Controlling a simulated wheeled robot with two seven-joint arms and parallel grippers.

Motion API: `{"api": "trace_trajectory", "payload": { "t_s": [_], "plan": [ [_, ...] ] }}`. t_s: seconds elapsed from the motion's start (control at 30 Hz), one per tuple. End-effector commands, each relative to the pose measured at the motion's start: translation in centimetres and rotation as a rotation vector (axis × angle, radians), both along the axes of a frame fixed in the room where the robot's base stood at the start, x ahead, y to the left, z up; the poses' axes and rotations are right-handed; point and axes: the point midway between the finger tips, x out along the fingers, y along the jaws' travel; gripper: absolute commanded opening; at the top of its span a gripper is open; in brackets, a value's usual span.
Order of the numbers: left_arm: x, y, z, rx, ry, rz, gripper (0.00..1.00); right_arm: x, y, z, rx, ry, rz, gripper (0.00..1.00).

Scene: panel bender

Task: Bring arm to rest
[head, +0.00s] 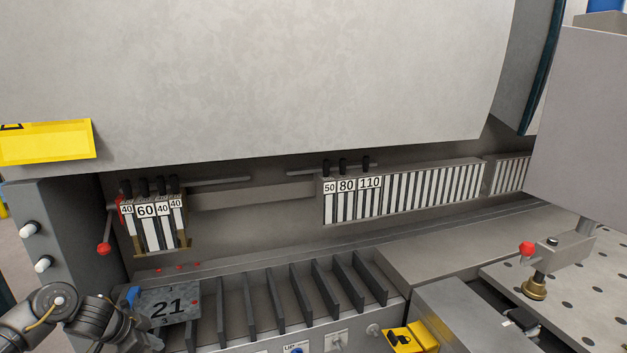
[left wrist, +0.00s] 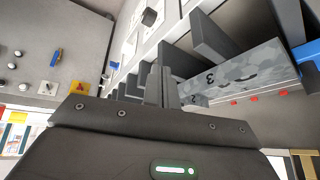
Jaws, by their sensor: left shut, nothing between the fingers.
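My left arm comes in at the lower left of the head view. Its gripper (head: 148,340) is low beside the slotted rack (head: 262,305), just below a grey block marked 21 (head: 168,308). In the left wrist view the two fingers (left wrist: 166,86) are together with nothing between them. The rack's dark dividers (left wrist: 210,42) and a mottled grey block (left wrist: 245,74) lie beyond the fingers. I cannot tell whether the fingers touch the rack. My right gripper is in neither view.
Tool segments marked 40 and 60 (head: 153,225) hang at left, with a red-knobbed lever (head: 104,248) beside them. A longer tool row (head: 420,195) is at the right. A red-knobbed clamp (head: 545,262) stands on the perforated table (head: 590,290). A large grey panel (head: 270,75) overhangs above.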

Motion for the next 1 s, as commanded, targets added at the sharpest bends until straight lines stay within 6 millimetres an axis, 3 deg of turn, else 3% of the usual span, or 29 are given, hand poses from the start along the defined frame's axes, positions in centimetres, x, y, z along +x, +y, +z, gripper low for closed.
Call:
{"api": "trace_trajectory", "payload": {
  "t_s": [0.33, 0.47, 0.57, 0.67, 0.8, 1.0],
  "plan": [
    [-2.3, -11.0, -6.3, 0.035, -0.166, -0.089, 0.0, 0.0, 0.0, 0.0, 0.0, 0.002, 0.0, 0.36],
    [-5.7, -16.5, -8.2, 0.026, -0.238, -0.051, 0.0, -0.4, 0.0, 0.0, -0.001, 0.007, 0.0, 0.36],
    [-9.8, -19.5, -8.9, 0.021, -0.258, 0.046, 0.0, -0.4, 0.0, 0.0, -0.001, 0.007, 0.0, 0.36],
    [-14.4, -20.4, -9.0, 0.023, -0.223, 0.179, 0.0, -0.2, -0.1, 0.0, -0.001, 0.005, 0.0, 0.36],
    [-20.0, -19.8, -9.0, 0.034, -0.131, 0.33, 0.0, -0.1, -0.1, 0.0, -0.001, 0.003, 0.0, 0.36],
    [-26.4, -18.5, -8.9, 0.043, 0.008, 0.48, 0.0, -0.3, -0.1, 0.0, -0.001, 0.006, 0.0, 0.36]
  ]
}}
